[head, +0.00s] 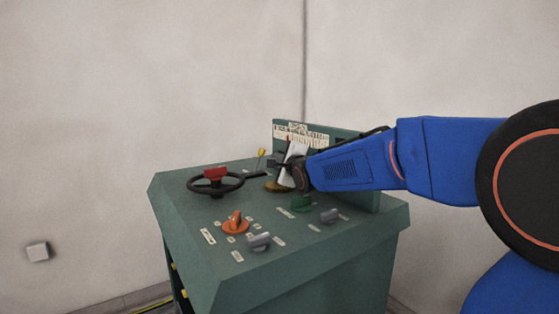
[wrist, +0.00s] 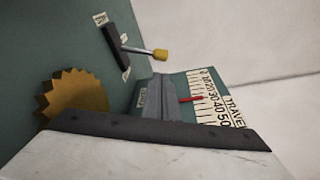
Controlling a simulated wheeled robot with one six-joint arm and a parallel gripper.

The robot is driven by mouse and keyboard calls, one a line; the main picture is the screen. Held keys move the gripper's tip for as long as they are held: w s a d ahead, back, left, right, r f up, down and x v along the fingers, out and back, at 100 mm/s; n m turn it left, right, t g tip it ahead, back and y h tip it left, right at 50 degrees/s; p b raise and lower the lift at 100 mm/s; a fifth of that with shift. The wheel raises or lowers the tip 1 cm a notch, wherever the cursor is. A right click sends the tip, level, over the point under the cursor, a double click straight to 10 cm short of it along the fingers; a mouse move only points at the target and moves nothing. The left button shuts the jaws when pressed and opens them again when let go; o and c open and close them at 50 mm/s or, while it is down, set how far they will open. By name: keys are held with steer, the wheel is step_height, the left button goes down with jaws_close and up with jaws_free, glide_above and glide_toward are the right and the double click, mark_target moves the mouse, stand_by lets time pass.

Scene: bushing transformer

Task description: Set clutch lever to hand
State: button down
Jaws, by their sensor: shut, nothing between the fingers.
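The lever with a yellow knob (wrist: 160,54) stands out of a short black slot (wrist: 116,46) in the green panel. I take it to be the clutch lever. A small label sits at each end of the slot, too small to read. The lever meets the slot near its middle in the wrist view. In the head view the yellow knob (head: 261,152) rises at the back of the console, left of my gripper (head: 284,174). My gripper is shut and empty, apart from the lever. Its pale, dark-edged end (wrist: 160,134) fills the bottom of the wrist view.
A toothed brass wheel (wrist: 72,102) and a travel scale with a red pointer (wrist: 190,99) lie close to my gripper. On the green console (head: 190,255) are a black handwheel (head: 200,187), an orange knob (head: 236,223), grey knobs and a green knob (head: 301,203). A wall stands behind.

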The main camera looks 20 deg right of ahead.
steer(key=shift+w+a+f, duration=0.15)
steer(key=shift+w, duration=1.25)
steer(key=shift+w+a+f, duration=0.1)
steer(key=shift+w+a, duration=0.05)
steer(key=shift+w, duration=1.25)
